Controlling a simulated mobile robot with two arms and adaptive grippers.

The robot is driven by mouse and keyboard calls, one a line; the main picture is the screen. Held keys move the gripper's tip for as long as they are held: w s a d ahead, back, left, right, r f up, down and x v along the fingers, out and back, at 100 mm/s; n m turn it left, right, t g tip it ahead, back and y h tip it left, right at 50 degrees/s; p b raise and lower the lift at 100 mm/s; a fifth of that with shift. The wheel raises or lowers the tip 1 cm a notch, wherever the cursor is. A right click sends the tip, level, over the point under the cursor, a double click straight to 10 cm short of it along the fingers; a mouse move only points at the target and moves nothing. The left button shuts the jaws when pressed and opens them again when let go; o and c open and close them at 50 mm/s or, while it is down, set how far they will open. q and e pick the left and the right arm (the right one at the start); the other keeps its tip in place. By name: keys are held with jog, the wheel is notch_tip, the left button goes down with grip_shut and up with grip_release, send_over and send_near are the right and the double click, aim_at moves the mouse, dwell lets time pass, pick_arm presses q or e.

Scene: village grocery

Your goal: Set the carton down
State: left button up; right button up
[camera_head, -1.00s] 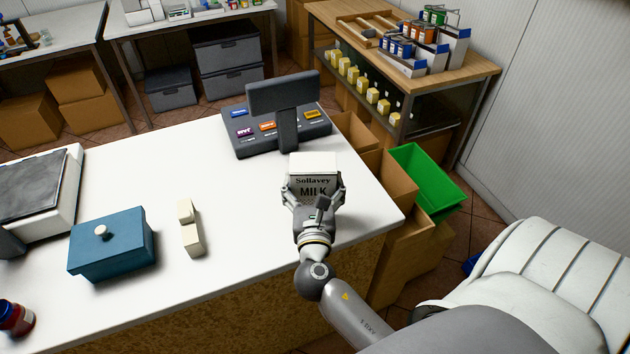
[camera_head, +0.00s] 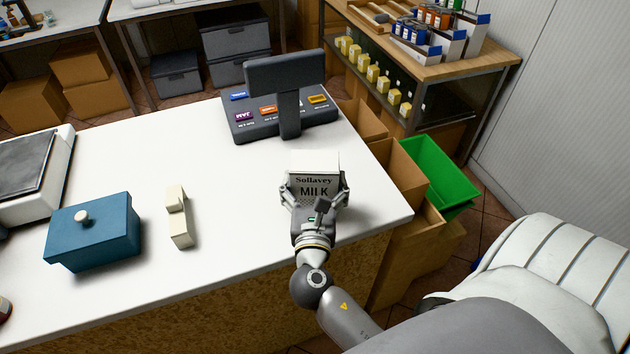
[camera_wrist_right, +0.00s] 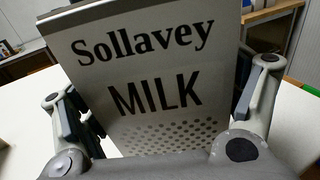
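The white milk carton (camera_head: 314,170), lettered "Sollavey MILK", stands between the fingers of my right gripper (camera_head: 314,190) over the right part of the white counter. My right gripper's fingers lie along both sides of the carton and look closed on it. In the right wrist view the carton (camera_wrist_right: 150,75) fills the middle, slightly tilted in the picture, with a finger on each side. The carton's base is hidden behind the gripper, so I cannot tell whether it touches the counter (camera_head: 235,215). My left gripper is not in view.
A dark register (camera_head: 285,115) stands just behind the carton. A blue lidded box (camera_head: 95,240) and a cream block-shaped object (camera_head: 180,225) are to the left. The counter's right edge is close, with cardboard boxes and a green crate (camera_head: 437,170) beyond. Counter between block and carton is clear.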

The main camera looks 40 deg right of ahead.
jog(key=shift+o, duration=0.8)
jog(key=b+v, duration=0.3)
jog(key=v, duration=0.9)
jog(key=shift+r, duration=0.2)
jog(key=shift+s+f, duration=0.1)
